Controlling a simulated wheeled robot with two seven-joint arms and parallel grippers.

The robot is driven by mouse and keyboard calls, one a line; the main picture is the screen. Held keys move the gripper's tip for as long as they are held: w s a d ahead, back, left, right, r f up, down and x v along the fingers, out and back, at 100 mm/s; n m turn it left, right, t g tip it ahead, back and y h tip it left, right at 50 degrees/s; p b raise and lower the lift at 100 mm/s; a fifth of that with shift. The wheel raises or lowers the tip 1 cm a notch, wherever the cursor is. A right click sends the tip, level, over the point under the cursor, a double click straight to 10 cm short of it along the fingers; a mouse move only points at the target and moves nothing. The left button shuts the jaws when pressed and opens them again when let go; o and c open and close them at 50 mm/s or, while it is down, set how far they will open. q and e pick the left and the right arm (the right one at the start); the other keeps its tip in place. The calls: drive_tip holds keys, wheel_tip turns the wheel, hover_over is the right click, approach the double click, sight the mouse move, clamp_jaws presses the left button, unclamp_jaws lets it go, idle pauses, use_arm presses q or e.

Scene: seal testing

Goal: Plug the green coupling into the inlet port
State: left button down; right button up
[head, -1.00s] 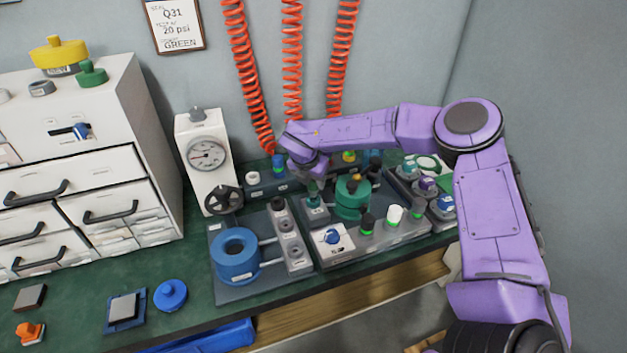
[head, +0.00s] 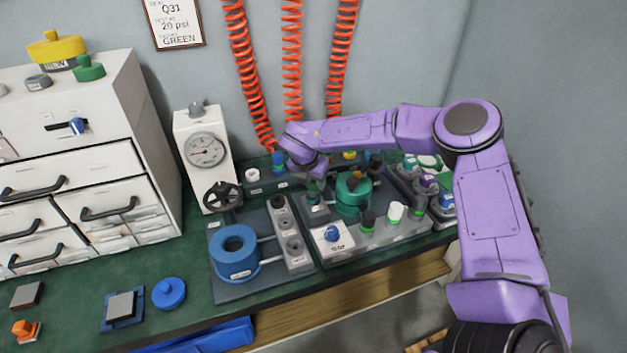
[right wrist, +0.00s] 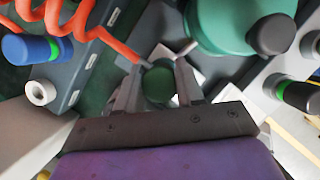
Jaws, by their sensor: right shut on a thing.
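My right gripper (head: 313,177) is shut on the green coupling, at the left side of the green round vessel (head: 352,205). In the right wrist view the green coupling (right wrist: 158,86) sits between the two fingers, seen from above. In the head view the coupling is mostly covered by the gripper. It is above or at a small grey block (head: 317,212) left of the vessel, which may carry the inlet port. The port's opening is hidden, and I cannot tell whether the coupling is in it. My left gripper is not in view.
The green vessel (right wrist: 225,22) is close beside the fingers. A blue coupling (head: 278,163) and an orange coiled hose (right wrist: 65,22) are at the back. A blue ring fixture (head: 238,270) and a pressure gauge (head: 205,150) stand to the left.

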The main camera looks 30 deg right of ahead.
drive_tip(key=shift+f+b, duration=0.55)
drive_tip(key=shift+f, duration=0.2)
drive_tip(key=o, duration=1.2)
drive_tip(key=shift+r, duration=0.1)
drive_tip(key=v, duration=1)
drive_tip(key=shift+s+r, duration=0.1)
drive_tip(key=shift+r, duration=0.1)
